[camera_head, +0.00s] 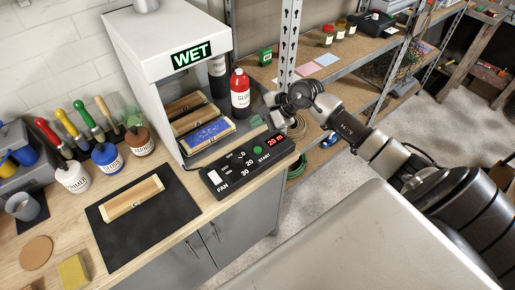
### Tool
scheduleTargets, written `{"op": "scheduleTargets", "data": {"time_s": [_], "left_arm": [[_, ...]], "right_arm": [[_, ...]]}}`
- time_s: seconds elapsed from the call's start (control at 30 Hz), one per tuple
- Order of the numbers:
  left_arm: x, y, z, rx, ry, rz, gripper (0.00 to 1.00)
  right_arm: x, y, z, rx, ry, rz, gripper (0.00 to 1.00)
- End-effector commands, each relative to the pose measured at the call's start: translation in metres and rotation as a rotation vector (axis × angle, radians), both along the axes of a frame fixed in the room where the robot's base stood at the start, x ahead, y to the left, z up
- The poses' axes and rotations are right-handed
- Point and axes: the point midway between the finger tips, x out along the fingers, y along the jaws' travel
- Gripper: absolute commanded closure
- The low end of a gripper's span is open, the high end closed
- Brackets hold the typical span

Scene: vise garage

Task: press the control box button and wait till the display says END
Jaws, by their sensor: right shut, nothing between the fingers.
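The dark control box (243,165) sits on the front edge of the wooden bench. It has a green START button (258,150), labelled knobs and FAN marks, and a small red display (276,140) whose text looks like "20 m". A white cabinet (166,50) stands behind it with a lit green WET sign (192,55). Inside the cabinet lie wooden pieces, one with a blue top (206,133). My right gripper (277,112) is shut and empty, just behind and above the display end of the box, apart from the START button in the picture. My left gripper is not in view.
A red bottle (240,94) stands beside the cabinet, close to my right gripper. A wooden piece (133,198) lies on a black mat (112,246). Bottles, brushes and a grey cup (23,207) stand at left. Metal shelving (290,40) rises behind my right arm.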

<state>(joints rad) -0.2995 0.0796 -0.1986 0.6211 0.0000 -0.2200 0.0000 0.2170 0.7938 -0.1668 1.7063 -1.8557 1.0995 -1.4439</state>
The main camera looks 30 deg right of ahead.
Motion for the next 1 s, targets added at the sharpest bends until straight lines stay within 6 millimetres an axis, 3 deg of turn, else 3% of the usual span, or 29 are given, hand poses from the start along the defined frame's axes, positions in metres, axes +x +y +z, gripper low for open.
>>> {"op": "scheduleTargets", "data": {"time_s": [0.33,0.7,0.8,1.0], "left_arm": [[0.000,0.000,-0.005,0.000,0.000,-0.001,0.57],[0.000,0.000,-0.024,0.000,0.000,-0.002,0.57],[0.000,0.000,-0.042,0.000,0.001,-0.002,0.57],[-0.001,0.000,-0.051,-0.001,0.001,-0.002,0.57]], "right_arm": [[0.000,0.001,-0.014,0.005,0.002,-0.001,1.00],[-0.001,0.001,-0.065,0.007,0.002,-0.002,1.00],[0.000,0.000,-0.081,0.002,-0.001,0.000,1.00],[0.000,0.001,-0.089,0.003,0.000,-0.001,1.00]]}}
